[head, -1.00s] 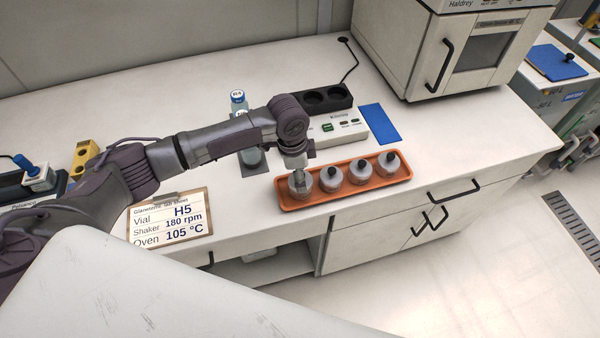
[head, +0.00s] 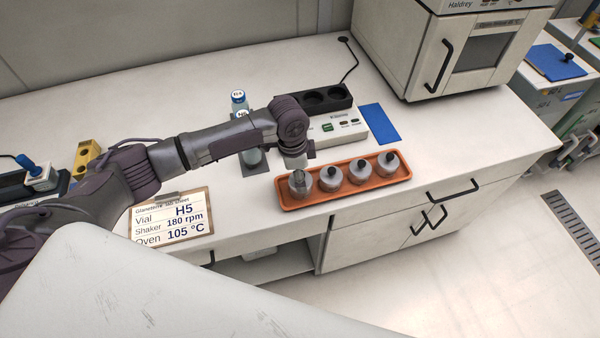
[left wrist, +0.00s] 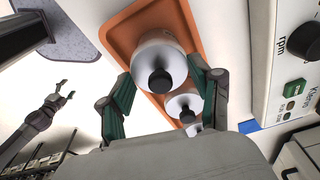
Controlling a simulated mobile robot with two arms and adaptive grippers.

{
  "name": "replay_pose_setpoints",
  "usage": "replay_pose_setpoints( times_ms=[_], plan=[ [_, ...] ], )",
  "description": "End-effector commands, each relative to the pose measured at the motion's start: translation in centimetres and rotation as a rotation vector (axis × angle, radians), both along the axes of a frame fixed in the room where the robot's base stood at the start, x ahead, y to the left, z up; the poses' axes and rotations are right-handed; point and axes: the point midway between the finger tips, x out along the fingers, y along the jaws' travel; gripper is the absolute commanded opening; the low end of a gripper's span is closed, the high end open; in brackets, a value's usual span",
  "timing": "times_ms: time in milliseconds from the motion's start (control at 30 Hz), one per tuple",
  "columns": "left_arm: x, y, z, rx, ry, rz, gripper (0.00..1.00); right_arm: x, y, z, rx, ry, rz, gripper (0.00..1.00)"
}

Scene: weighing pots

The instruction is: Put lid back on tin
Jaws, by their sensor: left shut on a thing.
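In the head view my left gripper (head: 299,172) points down at the leftmost tin (head: 300,191) in the orange tray (head: 345,193).
Several more tins with black-knobbed lids (head: 359,171) stand in the tray to the right. Behind are a white shaker unit (head: 340,128), a blue mat (head: 380,123) and bottles (head: 239,101). A clipboard (head: 170,216) lies left of the tray, and an oven (head: 455,55) stands at the back right.

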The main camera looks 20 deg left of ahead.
Motion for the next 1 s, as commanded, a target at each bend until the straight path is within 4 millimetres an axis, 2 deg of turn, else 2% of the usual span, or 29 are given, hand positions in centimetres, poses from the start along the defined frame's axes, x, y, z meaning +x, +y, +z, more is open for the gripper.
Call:
replay_pose_setpoints(
  times_ms=[1000],
  plan=[
    [0.04,0.02,-0.28,0.000,-0.001,0.001,0.46,-0.02,-0.15,0.59,-0.002,0.001,0.001,0.70]
  ],
)
